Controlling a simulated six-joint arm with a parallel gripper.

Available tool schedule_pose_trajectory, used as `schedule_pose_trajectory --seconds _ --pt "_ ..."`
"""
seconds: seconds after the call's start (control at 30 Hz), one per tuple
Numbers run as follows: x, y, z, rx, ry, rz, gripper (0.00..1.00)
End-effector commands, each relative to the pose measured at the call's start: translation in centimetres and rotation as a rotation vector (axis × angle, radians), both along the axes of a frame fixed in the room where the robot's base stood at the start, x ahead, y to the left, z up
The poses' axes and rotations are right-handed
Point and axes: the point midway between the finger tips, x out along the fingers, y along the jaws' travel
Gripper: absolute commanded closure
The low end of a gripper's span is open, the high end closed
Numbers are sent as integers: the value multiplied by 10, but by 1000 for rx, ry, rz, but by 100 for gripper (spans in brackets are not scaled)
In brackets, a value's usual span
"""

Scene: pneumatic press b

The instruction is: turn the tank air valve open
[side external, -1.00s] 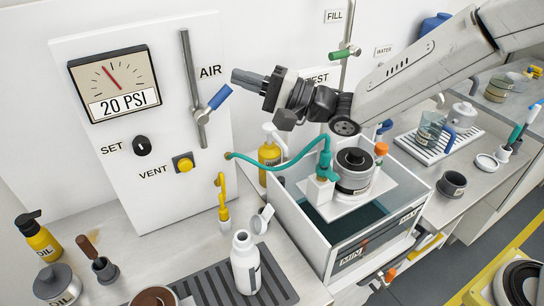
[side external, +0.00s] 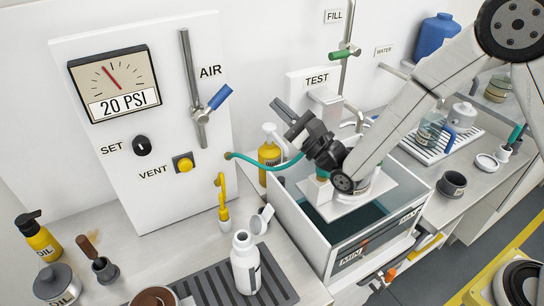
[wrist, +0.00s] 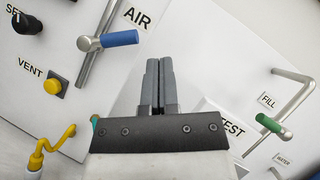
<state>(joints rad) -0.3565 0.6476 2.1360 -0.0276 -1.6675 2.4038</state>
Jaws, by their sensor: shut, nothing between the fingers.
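The blue-handled AIR valve lever (side external: 219,97) sits on a vertical grey pipe (side external: 190,75) on the white panel. The lever points up and to the right, at an angle across the pipe. In the wrist view the blue lever (wrist: 120,38) is left of my fingers and points right. My gripper (side external: 280,110) is shut and empty, with its fingers pointing up-left. It is to the right of the lever and slightly lower in the picture, clearly apart from it. In the wrist view the fingers (wrist: 158,66) are together, with nothing between them.
A gauge (side external: 114,84) reads 20 PSI, above the SET knob (side external: 141,146) and yellow VENT button (side external: 185,163). A white tank (side external: 318,235) is below my gripper, with a teal hose (side external: 262,157) running to it. The green FILL handle (side external: 340,54) is at the upper right.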

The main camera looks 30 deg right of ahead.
Motion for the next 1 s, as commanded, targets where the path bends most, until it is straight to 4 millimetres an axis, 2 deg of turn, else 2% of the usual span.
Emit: schedule_pose_trajectory --seconds 0.03,0.2,0.43,0.63,1.0 --pt "0 0 -16 -3 7 0 100" --pt "0 0 -57 -2 5 0 100" --pt "0 0 -95 -2 2 1 100" --pt "0 0 -105 -1 -1 1 100" --pt "7 3 -101 -1 -2 1 100"
